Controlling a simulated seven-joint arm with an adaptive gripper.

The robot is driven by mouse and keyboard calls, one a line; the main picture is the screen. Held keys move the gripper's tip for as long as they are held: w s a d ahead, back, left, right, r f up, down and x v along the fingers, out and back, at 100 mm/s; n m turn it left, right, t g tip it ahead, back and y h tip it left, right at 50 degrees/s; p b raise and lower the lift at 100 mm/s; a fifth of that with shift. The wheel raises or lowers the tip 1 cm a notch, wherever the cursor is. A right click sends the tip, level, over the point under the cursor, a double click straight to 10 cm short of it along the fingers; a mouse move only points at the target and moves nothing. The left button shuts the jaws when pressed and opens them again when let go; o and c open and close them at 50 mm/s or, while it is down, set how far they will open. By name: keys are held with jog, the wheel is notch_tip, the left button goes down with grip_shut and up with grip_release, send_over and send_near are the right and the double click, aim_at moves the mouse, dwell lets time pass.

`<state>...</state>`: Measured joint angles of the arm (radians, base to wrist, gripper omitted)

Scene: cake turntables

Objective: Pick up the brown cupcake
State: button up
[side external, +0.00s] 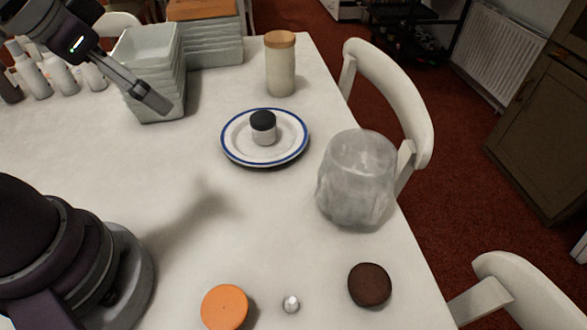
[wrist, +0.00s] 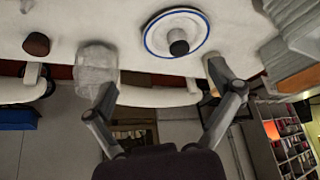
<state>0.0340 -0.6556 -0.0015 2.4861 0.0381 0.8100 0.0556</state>
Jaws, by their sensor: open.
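The brown cupcake (side external: 370,285) appears as a dark brown, round, low piece on the white table, near the front right edge in the side view. In the wrist view it (wrist: 36,44) is at the upper left, well outside my fingers. My gripper (side external: 150,98) is at the upper left of the side view, in front of the stacked trays and far across the table from the cupcake. In the wrist view its two fingers (wrist: 160,78) are spread wide, with nothing held between them.
A blue-rimmed plate (side external: 236,148) holds a small black-topped white jar (side external: 264,128). A clear glass container (side external: 357,180) stands between plate and cupcake. An orange disc (side external: 225,307) and a small silvery piece (side external: 291,304) lie left of the cupcake. Grey trays (side external: 150,75) and a wooden-lidded jar (side external: 280,65) stand behind.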

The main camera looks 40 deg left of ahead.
jog(key=w+d+f+m+h, duration=0.35)
jog(key=d+m, duration=0.25)
jog(key=d, duration=0.2)
jog(key=m+g+h, duration=0.3)
jog(key=m+h, duration=0.2)
jog(key=m, duration=0.2)
send_near(363, 280)
jog(key=shift+y, duration=0.35)
jog(key=x, duration=1.1)
jog(key=shift+d, duration=0.35)
jog(key=c, duration=1.3)
